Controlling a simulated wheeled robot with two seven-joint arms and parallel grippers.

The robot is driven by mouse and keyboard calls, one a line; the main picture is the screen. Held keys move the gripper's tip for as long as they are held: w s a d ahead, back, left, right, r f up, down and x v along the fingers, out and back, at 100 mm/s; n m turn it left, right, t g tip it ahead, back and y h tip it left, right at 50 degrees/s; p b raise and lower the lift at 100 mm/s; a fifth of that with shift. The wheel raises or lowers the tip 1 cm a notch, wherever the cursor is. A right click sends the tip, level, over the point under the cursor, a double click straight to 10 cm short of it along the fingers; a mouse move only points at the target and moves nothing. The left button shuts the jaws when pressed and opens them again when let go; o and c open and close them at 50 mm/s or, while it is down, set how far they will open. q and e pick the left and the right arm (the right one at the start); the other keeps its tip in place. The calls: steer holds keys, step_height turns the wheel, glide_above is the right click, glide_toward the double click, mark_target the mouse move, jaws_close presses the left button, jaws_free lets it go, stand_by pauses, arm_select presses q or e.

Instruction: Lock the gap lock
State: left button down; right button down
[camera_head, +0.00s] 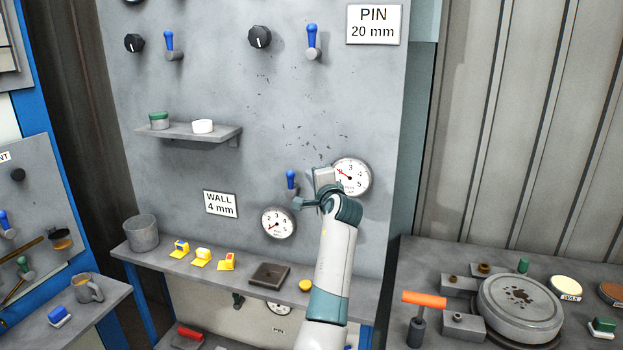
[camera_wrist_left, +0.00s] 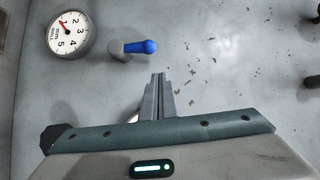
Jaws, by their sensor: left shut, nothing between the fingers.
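A small lever with a blue handle (camera_head: 291,179) sits on the grey wall panel between two dials; I take it for the gap lock, though no label on it is readable. Its handle points up in the head view. In the left wrist view, the blue handle (camera_wrist_left: 140,47) extends right from a grey pivot. My left gripper (camera_head: 300,203) is in front of the panel, close to the lever. Its fingers (camera_wrist_left: 160,78) are shut and empty, with a visible gap in the picture between their tips and the lever. My right gripper is out of view.
The wall dial (camera_head: 278,223) is below the lever; another dial (camera_head: 351,177) is partly behind my gripper. More blue levers (camera_head: 312,42) and black knobs (camera_head: 259,37) are higher up. A shelf (camera_head: 140,262) below carries a cup and several small blocks. A "WALL 4 mm" sign (camera_head: 220,204) is left.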

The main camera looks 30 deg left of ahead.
arm_select(q)
steer(key=b+v, duration=0.3)
steer(key=v, duration=0.5)
steer(key=shift+s+d+r, duration=0.15)
steer(key=shift+s+r, duration=0.05)
steer(key=shift+s, duration=0.15)
steer(key=shift+f, duration=0.1)
